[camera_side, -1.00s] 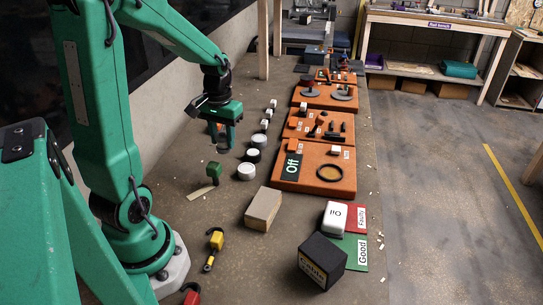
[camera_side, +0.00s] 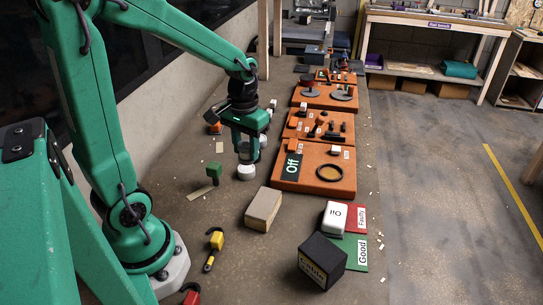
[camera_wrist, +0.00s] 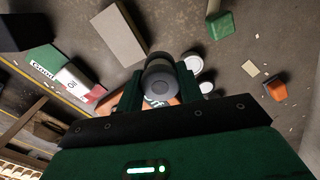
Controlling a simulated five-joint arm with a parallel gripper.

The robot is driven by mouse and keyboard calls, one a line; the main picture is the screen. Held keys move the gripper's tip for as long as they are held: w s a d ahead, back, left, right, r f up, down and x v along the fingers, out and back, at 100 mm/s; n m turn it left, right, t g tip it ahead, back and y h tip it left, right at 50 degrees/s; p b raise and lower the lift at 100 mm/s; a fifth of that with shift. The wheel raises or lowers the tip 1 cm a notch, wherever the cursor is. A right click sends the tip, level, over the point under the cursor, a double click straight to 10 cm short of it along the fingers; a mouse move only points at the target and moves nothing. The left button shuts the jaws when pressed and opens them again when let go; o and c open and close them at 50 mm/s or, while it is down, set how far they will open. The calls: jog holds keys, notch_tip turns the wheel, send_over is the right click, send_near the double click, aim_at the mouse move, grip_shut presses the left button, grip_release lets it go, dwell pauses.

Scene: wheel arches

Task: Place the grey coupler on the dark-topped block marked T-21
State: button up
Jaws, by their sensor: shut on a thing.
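My gripper (camera_side: 246,148) hangs above the bench, just behind a white round piece, in the side view. It is shut on the grey coupler, a round grey cylinder with a dark centre, seen end-on between the fingers in the wrist view (camera_wrist: 161,88). In the side view the fingers and arm make the coupler hard to pick out. No dark-topped block with a readable T-21 mark shows. Small labels on the orange boards are too small to read.
Orange boards (camera_side: 336,183) run along the bench's right. White round pieces (camera_side: 246,172) stand under and behind my gripper. An orange piece (camera_wrist: 277,89) lies beyond.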

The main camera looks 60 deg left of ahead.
jog(key=s+d+r+m, duration=0.1)
jog(key=s+d+m, duration=0.1)
jog(key=d, duration=0.7)
jog(key=s+d+r+m, duration=0.2)
jog(key=s+d, duration=0.2)
jog(key=d, duration=0.4)
jog(key=shift+d, duration=0.4)
jog(key=shift+w, duration=0.1)
send_over(264, 202)
notch_tip(264, 202, down, 7)
jog(key=shift+r, duration=0.1)
jog(key=shift+f, duration=2.05)
jog(key=shift+f, duration=0.1)
jog(key=o, duration=1)
jog(key=shift+c, duration=0.2)
